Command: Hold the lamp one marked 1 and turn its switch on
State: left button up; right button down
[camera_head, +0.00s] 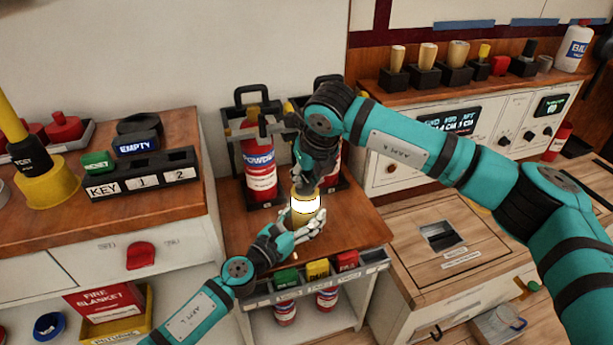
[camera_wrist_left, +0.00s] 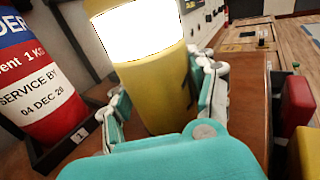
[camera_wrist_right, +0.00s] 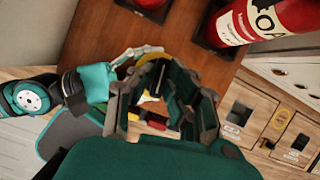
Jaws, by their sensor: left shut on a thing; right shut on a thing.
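A yellow lamp (camera_head: 305,219) with a brightly glowing white band stands upright over the wooden top of the low cabinet. The lamp also fills the upper middle of the left wrist view (camera_wrist_left: 150,85), with a dark mark on its side that I cannot read. My left gripper (camera_head: 309,230) is shut around its lower body, fingers on both sides (camera_wrist_left: 165,110). My right gripper (camera_head: 304,184) comes from above and is shut at the lamp's top. In the right wrist view its fingers (camera_wrist_right: 165,100) hide most of the lamp and its switch.
A red fire extinguisher (camera_head: 259,165) stands in a black holder just behind, a second partly hidden by my right arm. A key rack (camera_head: 142,175) with places 1 and 2 is at left. Green, yellow and red items (camera_head: 318,268) line the cabinet's front edge.

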jog(key=shift+m+h, duration=0.3)
jog(key=shift+m, duration=0.6)
jog(key=shift+w, duration=0.1)
pick_arm(q)
jog(key=shift+f, duration=0.1)
pick_arm(e)
jog(key=c, duration=1.3)
grip_release()
jog(key=v, duration=1.2)
jog(key=shift+s, duration=0.2)
